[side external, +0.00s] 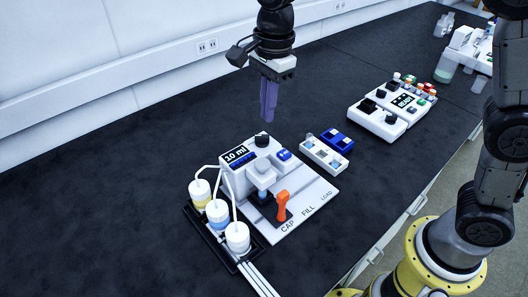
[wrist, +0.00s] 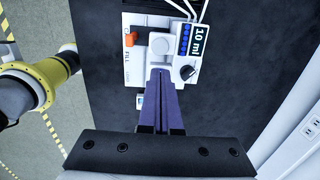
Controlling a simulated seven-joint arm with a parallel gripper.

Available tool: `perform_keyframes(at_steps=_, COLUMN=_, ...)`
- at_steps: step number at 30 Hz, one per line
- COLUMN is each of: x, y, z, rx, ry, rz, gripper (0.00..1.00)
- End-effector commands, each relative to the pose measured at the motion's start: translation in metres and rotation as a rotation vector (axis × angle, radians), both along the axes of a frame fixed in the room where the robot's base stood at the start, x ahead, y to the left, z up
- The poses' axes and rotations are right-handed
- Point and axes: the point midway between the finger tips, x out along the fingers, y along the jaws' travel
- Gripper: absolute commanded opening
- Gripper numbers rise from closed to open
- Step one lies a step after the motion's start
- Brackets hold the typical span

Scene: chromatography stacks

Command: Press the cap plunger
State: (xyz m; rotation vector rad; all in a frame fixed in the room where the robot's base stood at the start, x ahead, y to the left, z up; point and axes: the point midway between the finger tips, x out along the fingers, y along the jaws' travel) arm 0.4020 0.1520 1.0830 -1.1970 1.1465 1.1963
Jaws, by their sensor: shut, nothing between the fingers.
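The dispensing machine has a white base plate (side external: 318,190) marked CAP, FILL and LOAD and a display reading 10 ml (side external: 236,154). A pale round-topped part, seemingly the cap plunger (side external: 262,172), stands at its middle; its round top also shows in the wrist view (wrist: 160,44). An orange lever (side external: 282,203) stands upright near the CAP label. My gripper (side external: 267,118), with purple fingers pointing down, hangs in the air above and behind the machine, touching nothing. In the wrist view the fingers (wrist: 161,72) are shut and empty, their tips just below the plunger top in the picture.
Bottles with white caps (side external: 238,236) stand in a black tray at the machine's left, with tubes running up. A black knob (side external: 262,140) tops the machine. A small white rack (side external: 324,155) and blue rack (side external: 337,140) lie to the right. A second device (side external: 391,108) stands farther right.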

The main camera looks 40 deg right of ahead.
Motion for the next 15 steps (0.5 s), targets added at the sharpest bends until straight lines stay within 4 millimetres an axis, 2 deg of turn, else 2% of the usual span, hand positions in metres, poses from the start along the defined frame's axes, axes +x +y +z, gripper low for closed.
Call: perform_keyframes(at_steps=15, x=0.003, y=0.004, z=-0.097, rx=-0.002, ry=0.006, rz=0.001, gripper=0.0)
